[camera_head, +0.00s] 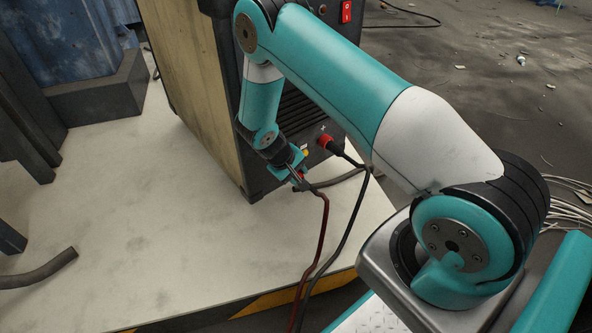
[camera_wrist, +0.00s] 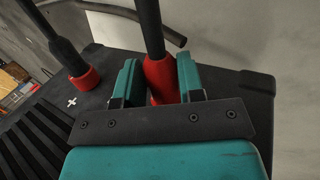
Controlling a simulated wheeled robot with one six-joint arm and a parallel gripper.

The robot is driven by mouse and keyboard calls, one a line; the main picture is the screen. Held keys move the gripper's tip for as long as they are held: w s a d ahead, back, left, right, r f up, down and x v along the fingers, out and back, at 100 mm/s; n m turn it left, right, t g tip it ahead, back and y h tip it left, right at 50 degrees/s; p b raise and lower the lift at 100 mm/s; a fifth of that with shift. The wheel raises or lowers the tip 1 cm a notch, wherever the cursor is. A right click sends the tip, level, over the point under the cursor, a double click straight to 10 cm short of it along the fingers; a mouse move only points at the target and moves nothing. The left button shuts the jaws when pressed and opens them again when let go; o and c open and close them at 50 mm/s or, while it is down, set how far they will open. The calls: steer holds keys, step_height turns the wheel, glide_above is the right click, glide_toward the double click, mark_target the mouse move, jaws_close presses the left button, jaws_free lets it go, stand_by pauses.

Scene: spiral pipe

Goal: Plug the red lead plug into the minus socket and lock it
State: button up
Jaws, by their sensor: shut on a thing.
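My gripper (camera_head: 294,168) is at the lower front face of the black machine (camera_head: 290,110). In the wrist view my gripper (camera_wrist: 158,75) has its two teal fingers shut on the red plug (camera_wrist: 161,76), one on each side. A dark lead (camera_wrist: 151,25) leaves the plug; in the head view the red lead (camera_head: 323,225) hangs down from the gripper. The minus socket is hidden behind the gripper and plug, so I cannot tell whether the plug is seated or locked. A black plug (camera_wrist: 67,58) sits at a red-ringed socket (camera_wrist: 86,78) beside a plus mark.
A black lead (camera_head: 350,225) hangs close to the red lead. A thick dark hose (camera_wrist: 172,36) passes near the machine's edge. The machine stands on a pale platform (camera_head: 120,220) with a striped edge. A red switch (camera_head: 346,12) is high on the machine.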

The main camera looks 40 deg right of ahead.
steer(key=y+p, duration=0.1)
steer(key=y, duration=0.1)
steer(key=y+p, duration=0.1)
steer(key=y, duration=0.1)
steer(key=shift+s+d+y, duration=0.15)
steer(key=shift+d+y, duration=0.2)
steer(key=shift+y, duration=0.05)
steer(key=y, duration=0.2)
steer(key=shift+d+f+y, duration=0.15)
steer(key=shift+f+y, duration=0.1)
steer(key=shift+y, duration=0.15)
steer(key=o, duration=0.6)
steer(key=shift+y, duration=0.5)
steer(key=o, duration=0.5)
steer(key=shift+a+r, duration=0.1)
steer(key=shift+a, duration=0.1)
steer(key=shift+c, duration=0.2)
steer(key=p+v, duration=0.2)
steer(key=v, duration=0.5)
steer(key=shift+w+r, duration=0.25)
steer(key=shift+r, duration=0.05)
steer(key=shift+r, duration=0.1)
